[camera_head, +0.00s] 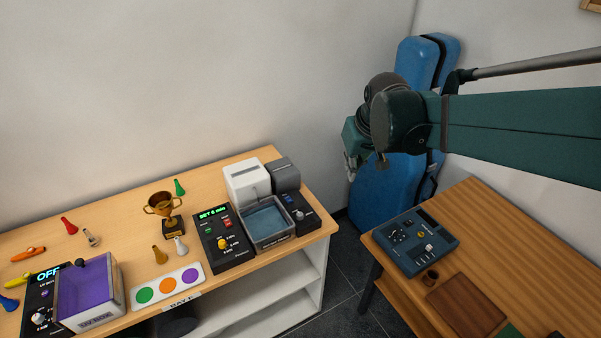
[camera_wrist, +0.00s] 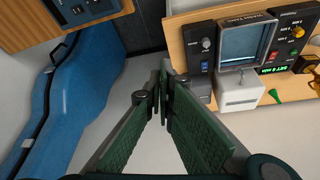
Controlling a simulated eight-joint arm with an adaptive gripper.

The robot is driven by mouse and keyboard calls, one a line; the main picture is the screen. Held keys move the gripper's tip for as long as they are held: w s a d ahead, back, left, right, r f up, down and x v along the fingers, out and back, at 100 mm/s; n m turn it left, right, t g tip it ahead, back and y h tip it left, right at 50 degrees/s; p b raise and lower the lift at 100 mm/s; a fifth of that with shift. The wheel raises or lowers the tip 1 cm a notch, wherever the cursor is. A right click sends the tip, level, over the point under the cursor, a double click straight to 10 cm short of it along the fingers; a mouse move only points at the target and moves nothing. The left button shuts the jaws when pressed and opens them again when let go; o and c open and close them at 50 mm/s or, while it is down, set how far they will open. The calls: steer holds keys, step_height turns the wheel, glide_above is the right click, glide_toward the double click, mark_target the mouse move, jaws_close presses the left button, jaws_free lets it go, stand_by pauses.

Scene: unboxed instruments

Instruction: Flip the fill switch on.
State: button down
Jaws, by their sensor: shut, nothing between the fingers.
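I cannot read which control is the fill switch. A water-filled basin (camera_head: 265,226) stands near the right end of the left table, with a dark control panel (camera_head: 297,212) with a pale knob on its right. In the wrist view the basin (camera_wrist: 243,45) and the knobbed panel (camera_wrist: 205,48) show at the upper right. My gripper (camera_head: 351,172) is shut and empty, high up and to the right of the basin, in front of a blue case. Its fingertips meet in the wrist view (camera_wrist: 160,88).
A white dispenser (camera_head: 246,180) and a grey box (camera_head: 283,174) stand behind the basin. A trophy (camera_head: 163,212), small pieces and a purple UV box (camera_head: 88,292) are farther left. A blue device (camera_head: 416,243) sits on the right table. A floor gap separates the tables.

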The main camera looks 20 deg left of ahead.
steer(key=w+a+f+n+g+p, duration=0.1)
steer(key=a+f, duration=0.3)
steer(key=a, duration=0.6)
steer(key=w+a+f+n+p, duration=0.1)
steer(key=w+a+f, duration=0.3)
steer(key=a, duration=0.6)
steer(key=shift+w+f+n+g+p, duration=0.15)
steer(key=shift+w+n+g+p, duration=0.1)
steer(key=shift+n+g+p, duration=0.2)
steer(key=shift+f, duration=0.1)
glide_above(289, 198)
step_height(289, 198, down, 12)
steer(key=shift+s+d+r, duration=0.1)
steer(key=shift+s+d+f, duration=0.1)
steer(key=shift+f, duration=0.75)
steer(key=shift+f, duration=0.15)
